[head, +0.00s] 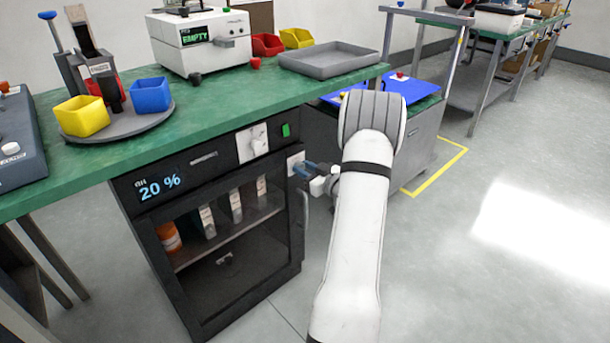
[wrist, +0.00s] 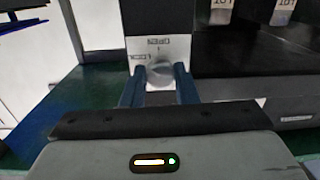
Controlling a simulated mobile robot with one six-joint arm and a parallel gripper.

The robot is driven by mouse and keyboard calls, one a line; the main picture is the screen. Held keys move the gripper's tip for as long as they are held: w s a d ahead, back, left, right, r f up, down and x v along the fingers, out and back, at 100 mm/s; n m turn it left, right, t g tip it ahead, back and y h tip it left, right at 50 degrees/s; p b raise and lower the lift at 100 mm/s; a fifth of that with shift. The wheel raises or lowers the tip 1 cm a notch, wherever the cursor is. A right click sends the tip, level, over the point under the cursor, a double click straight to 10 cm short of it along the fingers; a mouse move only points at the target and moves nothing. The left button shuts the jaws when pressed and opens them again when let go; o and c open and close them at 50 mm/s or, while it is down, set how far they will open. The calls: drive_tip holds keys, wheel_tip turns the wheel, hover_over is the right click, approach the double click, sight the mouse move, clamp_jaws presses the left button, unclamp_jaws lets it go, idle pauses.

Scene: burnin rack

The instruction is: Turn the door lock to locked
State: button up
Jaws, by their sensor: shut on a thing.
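The door lock (wrist: 160,72) is a round grey knob on a white plate with small labels above it and to its left, in the middle of the wrist view. The lock's plate (head: 295,162) shows at the upper right of the dark cabinet front in the head view. My gripper (wrist: 160,85) has its two blue fingers on either side of the knob and is shut on it. In the head view my gripper (head: 307,171) reaches the plate from the right. The cabinet door (head: 225,245) has a dark window and looks closed.
A handle (head: 304,215) stands out below the lock. A display reading 20 % (head: 161,187) and a white dial plate (head: 252,142) are above the door. The green bench top (head: 215,110) overhangs the cabinet. Open floor (head: 480,260) lies to the right.

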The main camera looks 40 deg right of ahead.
drive_tip(key=n+b, duration=0.3)
drive_tip(key=n, duration=0.1)
drive_tip(key=shift+f+b, duration=0.2)
drive_tip(key=shift+b, duration=0.2)
drive_tip(key=n+b, duration=0.3)
drive_tip(key=n, duration=0.1)
drive_tip(key=shift+a+r, duration=0.1)
drive_tip(key=shift+r, duration=0.05)
drive_tip(key=shift+b, duration=0.3)
drive_tip(key=o, duration=1)
drive_tip(key=shift+r+h, duration=0.1)
drive_tip(key=shift+h, duration=0.2)
drive_tip(key=shift+s, duration=0.3)
drive_tip(key=s+p, duration=0.2)
drive_tip(key=s, duration=0.5)
drive_tip(key=shift+d+r, duration=0.15)
drive_tip(key=shift+d, duration=0.15)
